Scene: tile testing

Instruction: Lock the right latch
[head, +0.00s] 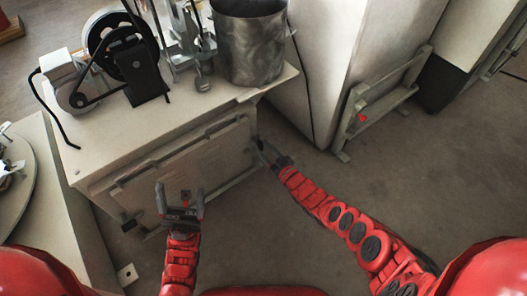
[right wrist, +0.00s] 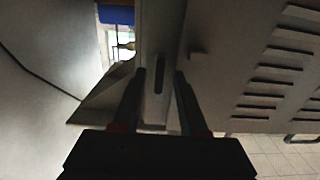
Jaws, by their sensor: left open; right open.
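The beige cabinet's front panel (head: 185,165) stands below the bench top. My right gripper (head: 262,146) is at the panel's right end, where the right latch would be; the latch is not clear in the head view. In the right wrist view, my right gripper's open fingers (right wrist: 154,88) reach toward a narrow upright beige strip with a dark slot (right wrist: 158,73), one on each side of it. I cannot tell whether they touch it, or whether this strip is the latch. My left gripper (head: 181,194) is open and empty in front of the panel's lower middle.
A metal pot (head: 250,45) and a belt-driven machine (head: 120,65) stand on the bench top (head: 180,118). A tall pale cabinet with a frame (head: 375,105) at its base stands to the right. A louvred panel (right wrist: 275,80) is right of the right fingers. The floor in front is clear.

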